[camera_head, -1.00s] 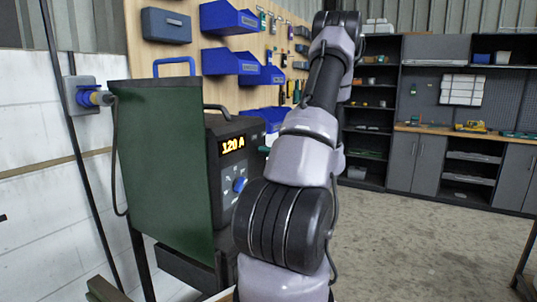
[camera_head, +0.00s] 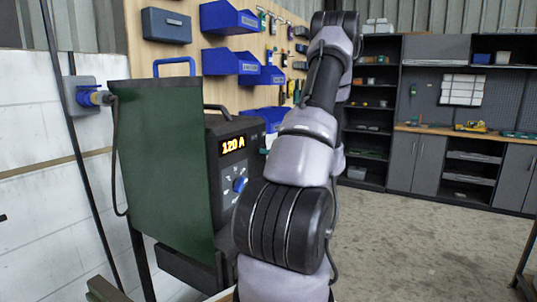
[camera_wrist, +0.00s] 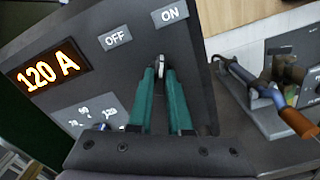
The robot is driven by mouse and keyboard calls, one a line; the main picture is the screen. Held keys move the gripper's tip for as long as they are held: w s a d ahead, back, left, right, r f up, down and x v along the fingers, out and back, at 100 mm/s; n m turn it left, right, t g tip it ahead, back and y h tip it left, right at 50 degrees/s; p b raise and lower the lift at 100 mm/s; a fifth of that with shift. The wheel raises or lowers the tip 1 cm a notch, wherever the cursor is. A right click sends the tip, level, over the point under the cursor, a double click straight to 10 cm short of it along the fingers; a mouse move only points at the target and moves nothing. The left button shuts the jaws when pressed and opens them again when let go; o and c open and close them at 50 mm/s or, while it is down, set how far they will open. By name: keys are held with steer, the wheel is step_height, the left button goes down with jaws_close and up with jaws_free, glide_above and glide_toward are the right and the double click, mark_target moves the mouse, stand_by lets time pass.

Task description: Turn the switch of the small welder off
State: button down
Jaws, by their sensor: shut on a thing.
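In the wrist view, an OFF label (camera_wrist: 115,38) and an ON label (camera_wrist: 170,13) sit above the switch (camera_wrist: 162,65). My gripper (camera_wrist: 160,76) has teal fingers, shut on the switch's small pale lever. The fingers cover most of the lever, so I cannot tell its exact setting. In the head view my arm hides the gripper and switch.
A blue knob (camera_head: 240,184) is on the welder's front below the display. A plug (camera_head: 95,97) sits in the wall socket at left. A tool board (camera_head: 185,60) with blue bins stands behind. The floor (camera_head: 420,240) at right is clear.

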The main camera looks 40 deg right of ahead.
steer(key=n, duration=1.3)
stand_by(0.5)
steer(key=c, duration=0.8)
jaws_free()
steer(key=shift+c, duration=0.2)
steer(key=v, duration=1.1)
